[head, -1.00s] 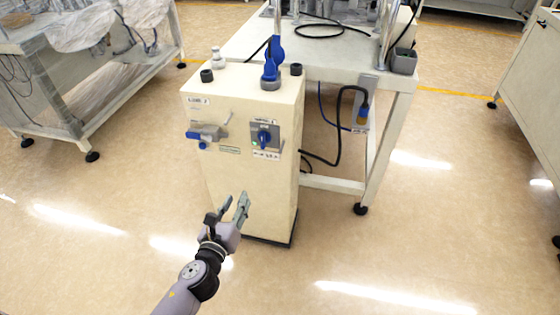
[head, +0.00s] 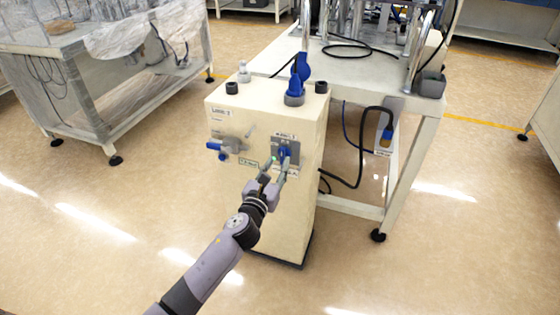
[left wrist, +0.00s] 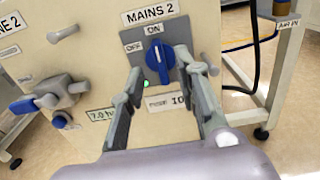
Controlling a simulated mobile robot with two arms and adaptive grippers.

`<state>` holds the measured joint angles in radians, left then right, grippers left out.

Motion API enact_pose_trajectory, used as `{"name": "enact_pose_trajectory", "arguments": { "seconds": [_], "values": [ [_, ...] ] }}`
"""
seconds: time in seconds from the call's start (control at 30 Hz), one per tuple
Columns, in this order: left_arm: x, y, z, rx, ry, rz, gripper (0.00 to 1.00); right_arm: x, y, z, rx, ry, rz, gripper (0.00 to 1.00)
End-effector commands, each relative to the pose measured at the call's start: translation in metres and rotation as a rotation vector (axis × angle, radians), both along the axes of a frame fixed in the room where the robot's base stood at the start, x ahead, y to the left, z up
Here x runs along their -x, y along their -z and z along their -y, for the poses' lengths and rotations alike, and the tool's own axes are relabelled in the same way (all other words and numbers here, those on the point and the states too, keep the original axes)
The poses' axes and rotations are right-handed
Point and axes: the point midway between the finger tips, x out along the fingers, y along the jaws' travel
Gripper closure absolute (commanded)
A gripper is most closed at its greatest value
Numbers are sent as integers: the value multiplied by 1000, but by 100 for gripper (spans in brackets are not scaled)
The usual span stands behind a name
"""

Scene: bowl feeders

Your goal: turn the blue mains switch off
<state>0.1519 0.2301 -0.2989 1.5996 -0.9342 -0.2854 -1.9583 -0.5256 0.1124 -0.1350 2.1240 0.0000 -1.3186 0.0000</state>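The blue mains switch (left wrist: 161,62) is a rotary knob on a grey plate under a "MAINS 2" label, on the front of a cream cabinet (head: 245,125). Its upper end points up toward the ON mark; OFF is at the upper left. A green light (left wrist: 145,87) glows below it. In the head view the switch (head: 284,153) is partly hidden by my left gripper (head: 279,164). In the left wrist view that gripper (left wrist: 160,63) is open, one finger on each side of the knob. I cannot tell whether the fingers touch it. My right gripper is out of view.
A blue-handled valve (head: 226,147) sits left of the switch. On the cabinet top stands a blue lever fitting (head: 297,85) among black knobs. A white table (head: 350,70) stands close behind and right, with a hanging black cable (head: 357,170). Floor is clear in front.

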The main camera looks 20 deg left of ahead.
Motion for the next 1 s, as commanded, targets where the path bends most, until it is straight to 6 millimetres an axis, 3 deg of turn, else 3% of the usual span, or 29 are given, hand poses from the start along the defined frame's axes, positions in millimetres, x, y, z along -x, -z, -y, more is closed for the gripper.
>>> {"name": "enact_pose_trajectory", "arguments": {
  "seconds": [0.2, 0.57, 1.0],
  "values": [
    [-27, 1, 1, 1, 0, 1, 70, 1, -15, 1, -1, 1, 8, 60],
    [-32, 0, 1, 1, 0, 0, 70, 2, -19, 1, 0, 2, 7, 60],
    [-32, 0, 1, 1, 0, 0, 98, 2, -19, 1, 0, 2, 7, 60]
  ]
}}
